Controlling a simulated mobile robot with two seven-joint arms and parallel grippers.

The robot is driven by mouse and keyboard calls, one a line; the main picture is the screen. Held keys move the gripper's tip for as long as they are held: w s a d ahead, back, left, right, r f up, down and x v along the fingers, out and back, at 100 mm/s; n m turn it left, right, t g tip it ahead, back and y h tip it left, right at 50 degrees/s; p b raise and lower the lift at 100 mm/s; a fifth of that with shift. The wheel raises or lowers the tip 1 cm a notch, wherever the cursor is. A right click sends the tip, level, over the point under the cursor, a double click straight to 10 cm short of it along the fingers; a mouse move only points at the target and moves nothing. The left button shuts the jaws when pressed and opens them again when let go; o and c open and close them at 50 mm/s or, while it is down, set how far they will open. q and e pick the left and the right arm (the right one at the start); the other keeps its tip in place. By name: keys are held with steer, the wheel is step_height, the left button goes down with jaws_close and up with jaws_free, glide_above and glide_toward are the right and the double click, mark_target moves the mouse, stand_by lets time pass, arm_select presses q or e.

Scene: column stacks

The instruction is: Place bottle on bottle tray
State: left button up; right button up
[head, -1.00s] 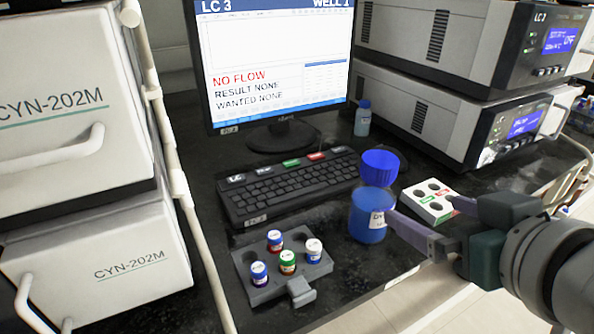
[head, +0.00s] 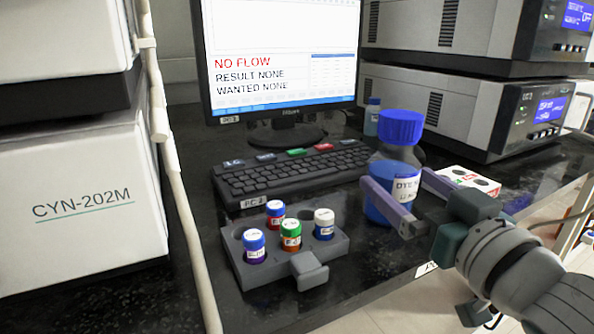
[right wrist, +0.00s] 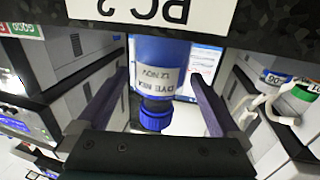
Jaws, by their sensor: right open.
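The bottle has a blue cap (head: 401,127), clear shoulders, blue contents and a white "DYE" label (head: 405,188). It stands upright on the black bench near the front edge. My right gripper (head: 395,180) is open, with one finger in front of the bottle and the other on its right side. In the right wrist view the bottle (right wrist: 160,82) appears upside down between the two spread fingers, with gaps on both sides. I cannot tell which holder is the bottle tray. My left gripper is not in view.
A grey rack (head: 243,268) with several capped vials stands left of the bottle. A white holder with round holes (head: 488,185) is right behind my gripper. A keyboard (head: 290,170), monitor (head: 275,55), small blue-capped bottle (head: 372,118) and stacked instruments (head: 450,105) stand behind.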

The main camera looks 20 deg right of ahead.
mark_target(392, 174)
steer(key=w, duration=0.3)
steer(key=shift+w+d, duration=0.2)
steer(key=shift+c, duration=0.2)
jaws_close()
stand_by(0.4)
